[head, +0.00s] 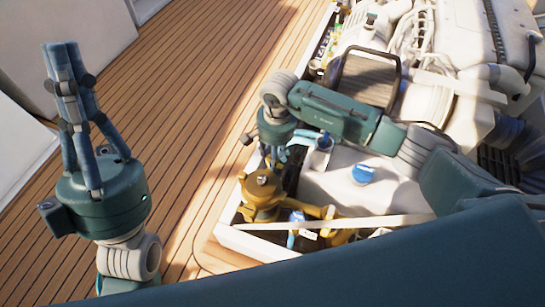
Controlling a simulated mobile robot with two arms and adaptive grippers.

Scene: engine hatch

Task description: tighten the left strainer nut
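A brass strainer (262,192) with a small knob-like nut (262,179) on its lid stands at the near left corner of the engine hatch. More brass fittings (335,232) sit low to its right, partly behind a pale bar. My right gripper (270,158) points down into the hatch just behind the brass strainer; its fingers are mostly hidden, and I cannot tell whether they touch anything. My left gripper (65,46) is raised over the deck at the left, fingers upward and drawn together, holding nothing, far from the strainer.
The hatch has a white rim (250,245), with a pale bar (320,222) across its near end. A white tank (345,190) with a blue cap (364,174) lies right of the strainer. The white engine (440,40) fills the upper right. The wooden deck (200,90) is clear.

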